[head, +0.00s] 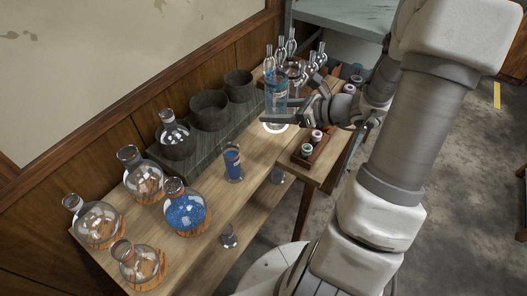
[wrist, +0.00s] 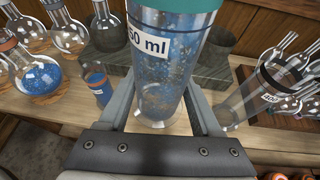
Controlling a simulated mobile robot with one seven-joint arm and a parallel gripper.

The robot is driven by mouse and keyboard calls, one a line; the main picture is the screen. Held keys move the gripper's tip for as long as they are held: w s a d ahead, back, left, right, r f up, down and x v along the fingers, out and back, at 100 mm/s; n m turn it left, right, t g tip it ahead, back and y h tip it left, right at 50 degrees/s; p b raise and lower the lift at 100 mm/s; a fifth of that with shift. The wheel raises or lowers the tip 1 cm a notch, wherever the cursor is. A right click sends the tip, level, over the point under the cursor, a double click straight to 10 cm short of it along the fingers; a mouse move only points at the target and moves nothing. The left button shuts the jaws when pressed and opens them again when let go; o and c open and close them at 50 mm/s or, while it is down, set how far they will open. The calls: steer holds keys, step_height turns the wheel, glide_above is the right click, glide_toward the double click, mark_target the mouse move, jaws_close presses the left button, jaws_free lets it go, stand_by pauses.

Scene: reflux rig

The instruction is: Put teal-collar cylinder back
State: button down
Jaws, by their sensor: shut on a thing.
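My gripper (head: 284,112) is shut on a clear glass cylinder (head: 275,92) over the far part of the wooden bench. The cylinder stands about upright between the fingers and has blue contents. In the wrist view, the cylinder (wrist: 165,72) fills the middle between the two fingers of my gripper (wrist: 160,108). It has a teal collar (wrist: 212,40) near the top of that picture and a white label ending in "50 ml". A pale ring (head: 274,127) shows on the bench below it. I cannot tell whether the cylinder's base touches the bench.
A small orange-collared cylinder of blue liquid (head: 233,165) stands mid-bench. Several round flasks, one blue-filled (head: 185,212), stand at the near left. Dark mantles (head: 208,111) line the wall. A clear cylinder (wrist: 250,100) and glassware stand right in the wrist view. A vial rack (head: 309,150) sits at right.

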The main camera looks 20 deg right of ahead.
steer(key=s+d+f+m+t+h+b, duration=0.2)
steer(key=s+d+b, duration=0.2)
steer(key=d+b, duration=0.15)
steer(key=b+x, duration=0.1)
steer(key=x, duration=0.3)
steer(key=s+f+b+x, duration=0.1)
steer(key=x, duration=0.4)
steer(key=f+b+x, duration=0.1)
steer(key=b+x, duration=0.1)
steer(key=x, duration=0.2)
steer(key=shift+a+f, duration=0.3)
steer(key=shift+a, duration=0.2)
steer(key=shift+f+b, duration=0.8)
steer(key=shift+f, duration=1.05)
steer(key=shift+f, duration=0.25)
steer(key=shift+c, duration=0.4)
jaws_free()
steer(key=shift+r, duration=0.1)
steer(key=shift+r, duration=0.1)
